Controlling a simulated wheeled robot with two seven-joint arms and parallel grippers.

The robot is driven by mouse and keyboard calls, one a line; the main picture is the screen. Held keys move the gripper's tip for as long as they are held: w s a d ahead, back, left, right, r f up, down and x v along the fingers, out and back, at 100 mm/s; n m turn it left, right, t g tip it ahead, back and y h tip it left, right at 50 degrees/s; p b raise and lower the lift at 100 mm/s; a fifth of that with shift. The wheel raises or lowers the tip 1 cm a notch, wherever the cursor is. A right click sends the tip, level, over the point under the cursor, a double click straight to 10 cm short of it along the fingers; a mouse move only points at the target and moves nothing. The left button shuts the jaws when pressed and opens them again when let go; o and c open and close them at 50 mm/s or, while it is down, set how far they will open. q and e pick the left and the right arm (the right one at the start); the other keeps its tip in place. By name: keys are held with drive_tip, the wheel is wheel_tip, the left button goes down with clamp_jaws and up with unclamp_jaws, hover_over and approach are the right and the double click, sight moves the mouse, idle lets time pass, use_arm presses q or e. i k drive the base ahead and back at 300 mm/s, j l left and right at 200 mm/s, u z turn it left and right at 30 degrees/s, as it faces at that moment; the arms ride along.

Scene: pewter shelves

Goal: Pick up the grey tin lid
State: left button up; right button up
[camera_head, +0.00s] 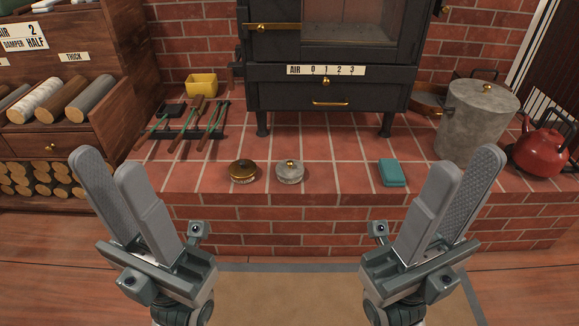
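The grey tin lid (289,173), round with a small brass knob, lies on the front part of the red tiled brick hearth. A similar brown-and-brass lid (242,172) lies just to its left, with a narrow gap between them. My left gripper (107,166) is open and empty, in front of the hearth to the left of both lids. My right gripper (464,167) is open and empty, in front of the hearth to the right of the grey lid. Neither gripper touches a lid.
A black stove (330,92) stands behind the lids. A teal box (392,173) lies to their right, with a grey canister (472,120) and red kettle (543,150) beyond. Fire tools (180,128) and a yellow tub (201,85) are at the left. Hearth around the lids is clear.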

sight(288, 169)
drive_tip(key=i+l+u, duration=0.15)
drive_tip(key=i+l, duration=0.15)
drive_tip(key=i+l+u, duration=0.3)
drive_tip(key=i+l, duration=0.2)
drive_tip(key=l, duration=0.15)
drive_tip(key=i+l+u, duration=0.15)
drive_tip(key=l, duration=0.25)
drive_tip(key=i+l+u, duration=0.1)
drive_tip(key=i+l, duration=0.15)
drive_tip(key=l, duration=0.15)
